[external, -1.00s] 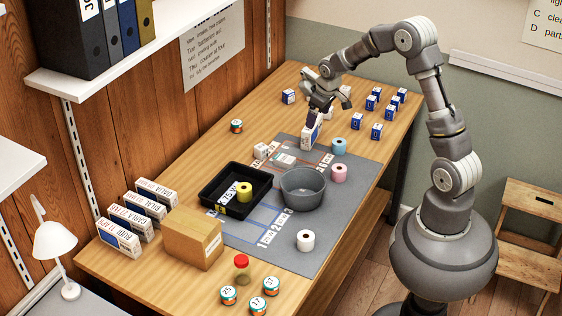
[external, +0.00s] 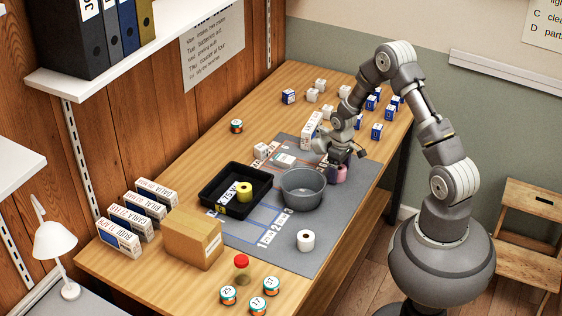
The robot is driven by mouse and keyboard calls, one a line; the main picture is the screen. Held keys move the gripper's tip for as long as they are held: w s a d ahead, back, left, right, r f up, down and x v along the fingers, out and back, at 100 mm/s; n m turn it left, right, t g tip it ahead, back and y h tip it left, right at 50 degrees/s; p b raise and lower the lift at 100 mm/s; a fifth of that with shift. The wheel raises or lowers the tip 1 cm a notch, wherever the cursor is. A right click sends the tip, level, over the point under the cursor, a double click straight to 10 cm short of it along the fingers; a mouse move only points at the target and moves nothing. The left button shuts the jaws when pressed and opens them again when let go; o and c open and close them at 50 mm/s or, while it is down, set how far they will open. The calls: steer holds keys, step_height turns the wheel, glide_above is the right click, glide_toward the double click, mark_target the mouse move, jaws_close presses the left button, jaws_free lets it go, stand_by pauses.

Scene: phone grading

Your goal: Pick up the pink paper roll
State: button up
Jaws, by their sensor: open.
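The pink paper roll (external: 339,175) stands upright on the grey mat (external: 305,259), to the right of the round grey bowl (external: 303,190). My gripper (external: 340,163) is open and points down at the roll, with its fingers at or just above the roll's upper part. The hand hides the roll's top, and I cannot tell whether the fingers touch it. The blue roll behind it is hidden by my arm.
A black tray (external: 210,205) holding a yellow roll (external: 244,191) is left of the bowl. A white roll (external: 305,240) stands nearer the front. Several small blue and white boxes (external: 376,131) stand at the back right. A cardboard box (external: 192,238) is at the front left.

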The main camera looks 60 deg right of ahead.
steer(key=shift+c, duration=0.5)
steer(key=c, duration=1)
steer(key=shift+c, duration=0.2)
steer(key=shift+r, duration=0.1)
